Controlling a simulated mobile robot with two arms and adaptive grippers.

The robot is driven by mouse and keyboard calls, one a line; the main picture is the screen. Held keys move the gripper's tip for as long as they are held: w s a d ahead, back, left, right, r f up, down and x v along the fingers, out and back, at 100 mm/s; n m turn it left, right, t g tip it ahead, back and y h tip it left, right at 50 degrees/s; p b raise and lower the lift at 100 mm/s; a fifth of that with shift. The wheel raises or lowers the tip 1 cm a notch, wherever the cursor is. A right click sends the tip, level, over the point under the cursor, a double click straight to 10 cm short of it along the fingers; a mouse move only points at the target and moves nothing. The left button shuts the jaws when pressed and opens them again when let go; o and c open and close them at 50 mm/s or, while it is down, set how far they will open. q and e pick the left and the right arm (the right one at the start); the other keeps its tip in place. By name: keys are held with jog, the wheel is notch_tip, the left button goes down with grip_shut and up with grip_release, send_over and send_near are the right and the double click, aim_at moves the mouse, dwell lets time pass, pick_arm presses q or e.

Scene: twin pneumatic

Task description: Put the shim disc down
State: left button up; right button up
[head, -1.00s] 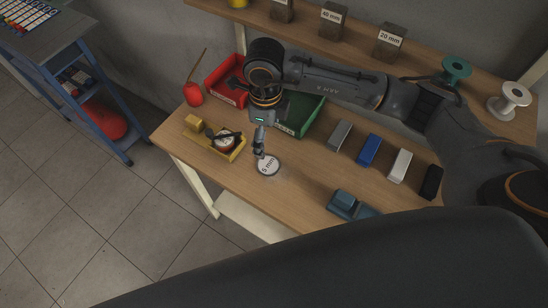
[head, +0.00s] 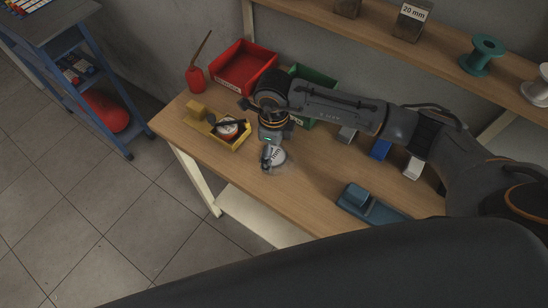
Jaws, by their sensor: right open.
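The shim disc (head: 279,158) is a round pale plate with a dark rim and "mm" lettering. It appears to lie flat on the wooden bench top, right of the yellow tray. My right gripper (head: 267,161) points down at the disc's left edge and overlaps it in the picture. Its jaws are open, with the fingers seen nearly edge-on. I cannot tell whether a finger touches the disc. Part of the disc is hidden behind the gripper. My left gripper is not in view.
A yellow tray (head: 239,145) with a round item stands left of the gripper. Red (head: 243,66) and green (head: 316,78) bins stand behind. Several blocks, including a blue one (head: 380,149), line the right, partly behind my arm. A blue-grey fixture (head: 371,204) sits at the front.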

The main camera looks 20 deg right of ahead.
jog(key=shift+f+b, duration=0.3)
jog(key=shift+b, duration=0.05)
dwell(0.7)
jog(key=c, duration=1.3)
jog(key=shift+c, duration=0.2)
jog(key=shift+r, duration=0.1)
